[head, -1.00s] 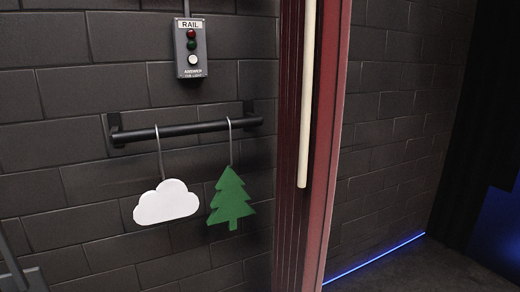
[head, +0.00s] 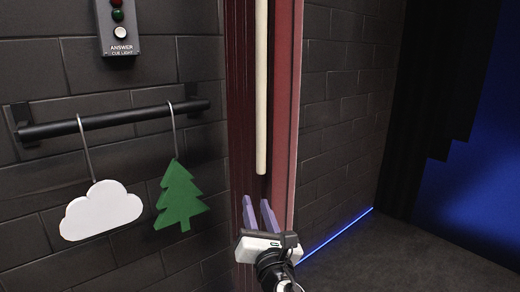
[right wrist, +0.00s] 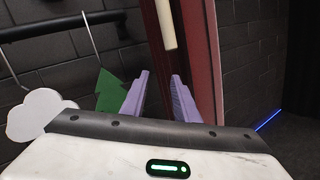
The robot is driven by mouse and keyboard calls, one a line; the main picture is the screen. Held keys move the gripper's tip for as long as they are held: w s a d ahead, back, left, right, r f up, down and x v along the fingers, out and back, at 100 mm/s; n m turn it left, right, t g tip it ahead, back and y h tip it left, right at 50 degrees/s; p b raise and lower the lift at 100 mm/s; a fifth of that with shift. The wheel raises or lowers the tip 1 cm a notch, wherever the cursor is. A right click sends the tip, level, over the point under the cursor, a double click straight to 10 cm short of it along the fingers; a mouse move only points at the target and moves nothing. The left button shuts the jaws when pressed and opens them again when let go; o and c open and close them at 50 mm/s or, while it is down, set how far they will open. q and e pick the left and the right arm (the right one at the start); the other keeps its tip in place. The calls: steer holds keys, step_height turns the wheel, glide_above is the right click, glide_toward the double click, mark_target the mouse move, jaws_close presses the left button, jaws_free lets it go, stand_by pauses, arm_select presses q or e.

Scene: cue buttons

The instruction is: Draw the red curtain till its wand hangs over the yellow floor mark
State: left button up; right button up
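The red curtain (head: 286,110) hangs bunched in a narrow vertical stack in the middle of the head view. Its pale wand (head: 261,95) hangs down in front of it, and the lower end shows. My right gripper (head: 259,205) is just below the wand's lower end, with its two purple fingers pointing up, apart and empty. In the right wrist view the wand (right wrist: 165,25) hangs above and beyond the gap between the open fingers (right wrist: 160,82). My left gripper is not in view. No yellow floor mark shows in these frames.
A black rail (head: 115,118) on the dark brick wall holds a white cloud (head: 100,211) and a green tree (head: 181,197) on hooks, left of the curtain. A cue light box (head: 119,27) is above. A blue light strip (head: 340,232) edges the open floor (head: 380,262) at right.

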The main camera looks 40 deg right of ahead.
mark_target(262, 143)
step_height(262, 143, up, 10)
steer(key=d+f+n+t+h, duration=0.1)
steer(key=d+n+t+h, duration=0.1)
steer(key=n+h, duration=0.1)
steer(key=x, duration=0.9)
steer(key=shift+s+d+r+p, duration=0.15)
steer(key=shift+s+r+p, duration=0.05)
steer(key=shift+r+p, duration=0.2)
steer(key=shift+w+d+r, duration=0.15)
steer(key=shift+w+d, duration=0.1)
steer(key=shift+w, duration=0.3)
jaws_close()
